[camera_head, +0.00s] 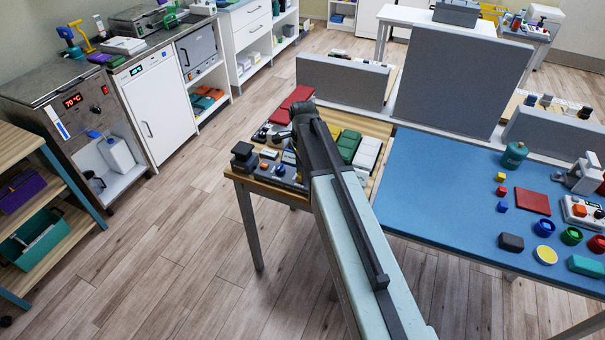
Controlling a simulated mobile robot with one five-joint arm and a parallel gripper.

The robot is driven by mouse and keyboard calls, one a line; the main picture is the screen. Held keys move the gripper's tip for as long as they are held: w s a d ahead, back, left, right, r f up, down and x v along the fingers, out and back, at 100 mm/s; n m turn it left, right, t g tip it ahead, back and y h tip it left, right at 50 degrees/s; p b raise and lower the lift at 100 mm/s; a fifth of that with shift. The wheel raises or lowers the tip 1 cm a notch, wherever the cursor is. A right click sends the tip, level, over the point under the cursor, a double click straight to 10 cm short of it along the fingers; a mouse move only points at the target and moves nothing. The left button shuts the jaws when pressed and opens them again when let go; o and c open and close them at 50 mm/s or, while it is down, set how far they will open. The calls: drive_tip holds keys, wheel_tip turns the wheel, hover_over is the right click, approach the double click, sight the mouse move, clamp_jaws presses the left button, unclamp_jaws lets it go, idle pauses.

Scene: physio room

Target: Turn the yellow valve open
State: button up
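I cannot make out a yellow valve for certain. A small yellow upright piece (82,38) stands at the back of the steel counter at upper left, beside a blue one (69,42); it is too small to tell what it is. My arm reaches up from the bottom over the wooden table. My gripper (298,108) is at its far end, dark, above the table's small objects and far from the yellow piece. Its fingers are not clear, so I cannot tell whether it is open or shut.
The wooden table (377,128) holds a red block (296,97), a green one (348,144) and white ones. The blue table (430,185) at right bears a yellow round piece (545,255), blocks and a green bottle (514,155). Grey panels stand behind. The floor (180,250) at left is clear.

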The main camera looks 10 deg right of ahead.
clamp_jaws()
drive_tip(key=shift+n, duration=0.3)
drive_tip(key=n, duration=0.3)
drive_tip(key=shift+n, duration=0.3)
drive_tip(key=n, duration=0.4)
drive_tip(key=shift+n, duration=0.3)
drive_tip(key=n, duration=0.4)
drive_tip(key=shift+n, duration=2.5)
